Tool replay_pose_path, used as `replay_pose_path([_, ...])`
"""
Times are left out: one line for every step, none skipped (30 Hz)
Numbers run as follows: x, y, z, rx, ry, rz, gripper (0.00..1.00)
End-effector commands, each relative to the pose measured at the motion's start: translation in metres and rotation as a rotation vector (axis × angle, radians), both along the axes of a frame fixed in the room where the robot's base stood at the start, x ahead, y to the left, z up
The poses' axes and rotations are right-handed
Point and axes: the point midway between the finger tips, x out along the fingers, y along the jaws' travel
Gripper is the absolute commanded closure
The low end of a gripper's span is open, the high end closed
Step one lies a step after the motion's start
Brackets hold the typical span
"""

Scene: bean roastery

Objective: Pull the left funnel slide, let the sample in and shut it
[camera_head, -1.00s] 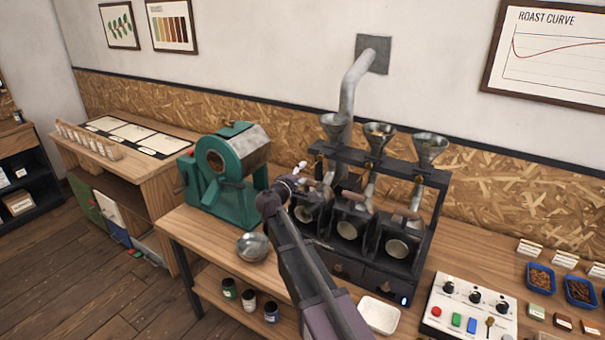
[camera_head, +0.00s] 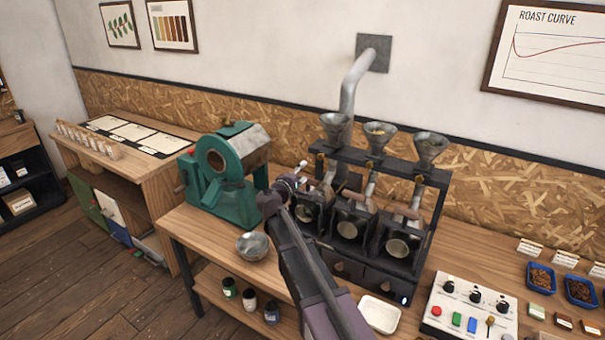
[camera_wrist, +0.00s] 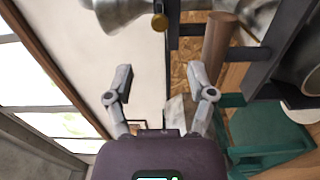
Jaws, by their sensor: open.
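The left funnel (camera_head: 335,128) stands on top of the dark sample roaster frame (camera_head: 391,165), above the leftmost of its three round-mouthed drums. My gripper (camera_head: 301,175) is beside the frame's left side, below and left of that funnel. In the wrist view my gripper (camera_wrist: 162,75) has its two fingers spread with nothing between them. A metal funnel body (camera_wrist: 118,12) with a brass knob (camera_wrist: 160,22) and a brown wooden handle (camera_wrist: 220,40) lie beyond the fingertips, apart from them.
A green roaster (camera_head: 225,180) stands close left of my gripper. A metal bowl (camera_head: 253,246) is in front of it. The middle funnel (camera_head: 379,134) and right funnel (camera_head: 430,148) are to the right. A white tray (camera_head: 379,314) and control panel (camera_head: 470,305) lie at the front right.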

Motion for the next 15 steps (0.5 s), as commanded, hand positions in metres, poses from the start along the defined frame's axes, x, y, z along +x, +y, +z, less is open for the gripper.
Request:
replay_pose_path([0.0, 0.0001, 0.0, 0.0, 0.0, 0.0, 0.29])
replay_pose_path([-0.0001, 0.0006, 0.0, 0.0, 0.0, 0.0, 0.29])
replay_pose_path([0.0, 0.0014, 0.0, 0.0, 0.0, 0.001, 0.29])
replay_pose_path([-0.0001, 0.0016, 0.0, 0.0, 0.0, 0.001, 0.29])
replay_pose_path([-0.0001, 0.0016, 0.0, 0.0, 0.0, 0.001, 0.29])
replay_pose_path([-0.0001, 0.0016, 0.0, 0.0, 0.0, 0.001, 0.29])
replay_pose_path([-0.0001, 0.0016, 0.0, 0.0, 0.0, 0.001, 0.38])
replay_pose_path([-0.0002, 0.0015, 0.0, -0.001, 0.001, 0.001, 0.47])
replay_pose_path([-0.0002, 0.0015, 0.0001, -0.002, 0.002, 0.001, 0.59])
replay_pose_path([-0.0003, 0.0016, 0.0001, -0.005, 0.004, 0.001, 0.68])
replay_pose_path([-0.0005, 0.0016, 0.0002, -0.009, 0.006, 0.001, 0.77])
replay_pose_path([-0.0008, 0.0018, 0.0003, -0.016, 0.013, 0.002, 0.89])
replay_pose_path([-0.0012, 0.002, 0.0005, -0.023, 0.018, 0.002, 0.98])
replay_pose_path([-0.0015, 0.0022, 0.0006, -0.032, 0.026, 0.002, 1.0])
replay_pose_path([-0.0022, 0.0025, 0.0008, -0.047, 0.037, 0.003, 1.0])
